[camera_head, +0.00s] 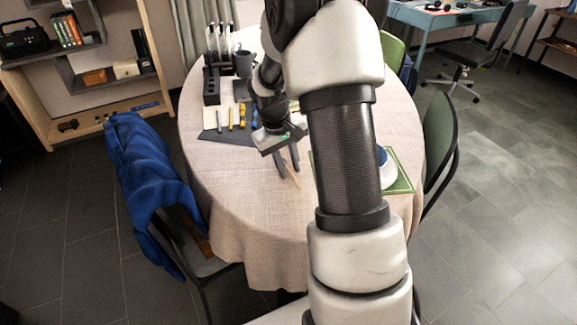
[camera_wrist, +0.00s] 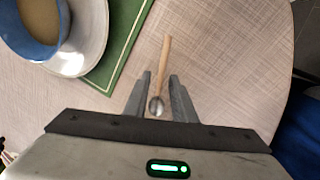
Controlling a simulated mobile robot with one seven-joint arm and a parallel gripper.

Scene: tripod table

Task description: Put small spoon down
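The small spoon has a pale wooden handle (camera_wrist: 165,58) and a metal bowl end (camera_wrist: 156,106). In the wrist view it lies between the fingers of my gripper (camera_wrist: 160,76), bowl end toward the palm and handle pointing away past the fingertips. A gap shows between the handle and each finger, so my gripper is open around it. In the head view my gripper (camera_head: 288,163) points down low over the tablecloth (camera_head: 235,190), with the handle (camera_head: 292,178) just beyond the fingertips. Whether the spoon lies fully flat on the cloth is hard to tell.
A blue bowl (camera_wrist: 32,48) on a white plate (camera_wrist: 90,45) stands on a green mat (camera_wrist: 128,50) close by. A dark mat with several tools (camera_head: 230,122), a black rack (camera_head: 211,85) and a mug (camera_head: 243,62) are farther back. The table's front left is clear.

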